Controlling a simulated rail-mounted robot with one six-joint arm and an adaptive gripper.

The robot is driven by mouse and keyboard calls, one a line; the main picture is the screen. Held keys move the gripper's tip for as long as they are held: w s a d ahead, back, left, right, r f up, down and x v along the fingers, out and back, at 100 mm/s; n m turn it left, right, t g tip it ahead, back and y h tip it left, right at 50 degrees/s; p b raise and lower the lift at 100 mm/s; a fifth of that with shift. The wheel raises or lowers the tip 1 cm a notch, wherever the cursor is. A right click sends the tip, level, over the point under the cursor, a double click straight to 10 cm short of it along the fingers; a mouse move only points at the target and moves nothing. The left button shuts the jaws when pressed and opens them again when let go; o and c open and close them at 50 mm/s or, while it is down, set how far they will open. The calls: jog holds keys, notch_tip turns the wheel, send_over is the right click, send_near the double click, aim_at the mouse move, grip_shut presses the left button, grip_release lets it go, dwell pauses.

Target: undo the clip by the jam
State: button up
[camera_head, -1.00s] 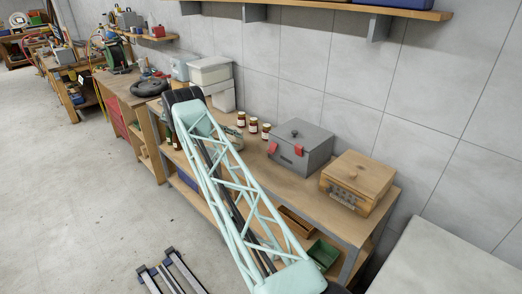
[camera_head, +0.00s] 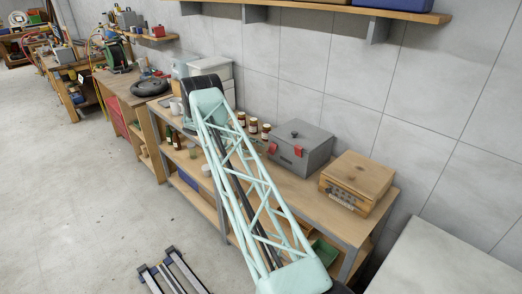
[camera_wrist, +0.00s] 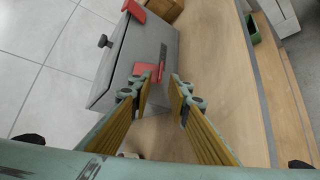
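A grey metal box (camera_head: 300,148) with a dark-knobbed lid stands on the wooden bench. It has two red clips on its front. The clip by the jam (camera_head: 272,147) is the left one; in the wrist view this clip (camera_wrist: 147,71) lies just beyond my fingertips. The other clip (camera_head: 297,150) is nearer the wooden box and shows at the wrist view's top (camera_wrist: 133,10). The jam jars (camera_head: 253,125) stand left of the grey box. My gripper (camera_wrist: 160,86) is open and empty, its fingers pointing toward the near clip. My arm hides the gripper in the head view.
A wooden box (camera_head: 357,181) stands right of the grey box. White containers (camera_head: 208,68) stand at the bench's far end, partly behind my arm. A green bin (camera_head: 325,252) sits on the shelf below. Bare bench top (camera_wrist: 213,45) lies in front of the grey box.

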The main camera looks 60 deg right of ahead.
jog(key=shift+x, duration=1)
jog(key=shift+c, duration=0.7)
grip_shut()
